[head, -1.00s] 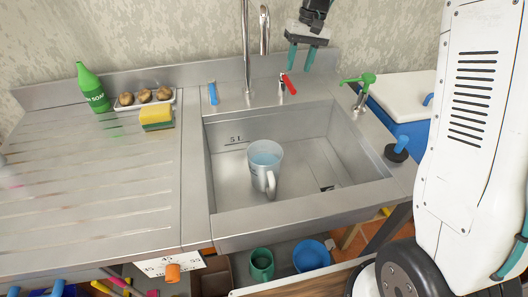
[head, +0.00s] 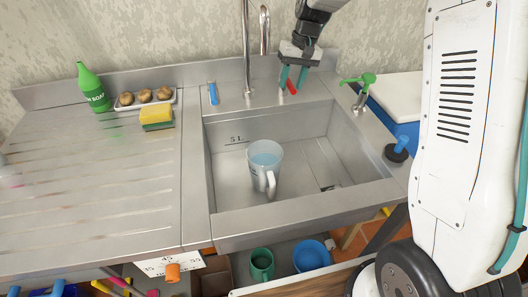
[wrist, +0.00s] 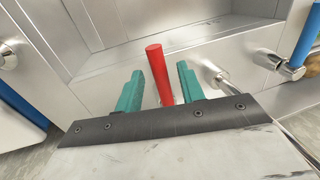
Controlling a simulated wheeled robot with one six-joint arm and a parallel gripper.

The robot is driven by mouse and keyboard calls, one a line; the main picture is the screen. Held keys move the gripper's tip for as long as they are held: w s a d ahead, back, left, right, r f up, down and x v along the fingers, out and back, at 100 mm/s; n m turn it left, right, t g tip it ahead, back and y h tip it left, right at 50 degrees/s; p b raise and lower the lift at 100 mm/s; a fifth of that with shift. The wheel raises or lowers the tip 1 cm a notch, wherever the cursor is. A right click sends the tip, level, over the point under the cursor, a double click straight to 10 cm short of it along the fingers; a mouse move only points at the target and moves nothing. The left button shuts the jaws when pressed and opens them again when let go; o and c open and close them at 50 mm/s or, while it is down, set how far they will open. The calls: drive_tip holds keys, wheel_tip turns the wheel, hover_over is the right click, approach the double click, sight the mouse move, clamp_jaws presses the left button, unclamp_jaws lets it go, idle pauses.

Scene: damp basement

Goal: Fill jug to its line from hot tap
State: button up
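The clear jug (head: 264,176) with a white handle stands upright in the sink, with bluish water in it; its line cannot be made out. The tall metal tap (head: 247,50) rises behind the sink, and no stream shows below its spout. The red tap lever (head: 292,88) is at the sink's back edge, and the blue lever (head: 213,93) is to its left. My gripper (head: 292,80) is at the red lever, open, with its teal fingers either side of it. The wrist view shows the red lever (wrist: 159,72) between the fingers, with gaps on both sides.
The steel sink (head: 228,192) is otherwise largely clear. A green-handled fixture (head: 358,82) and a blue-topped plunger-like thing (head: 402,146) stand to the right. A sponge (head: 157,117), a tray of brown lumps (head: 125,107) and a green soap bottle (head: 93,88) are on the left.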

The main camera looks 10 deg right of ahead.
drive_tip(key=c, duration=0.8)
drive_tip(key=shift+r, duration=0.1)
drive_tip(key=shift+w+r+g, duration=0.1)
drive_tip(key=shift+r+g, duration=0.05)
drive_tip(key=shift+g, duration=0.25)
drive_tip(key=shift+f+t, duration=0.35)
drive_tip(key=shift+t, duration=0.25)
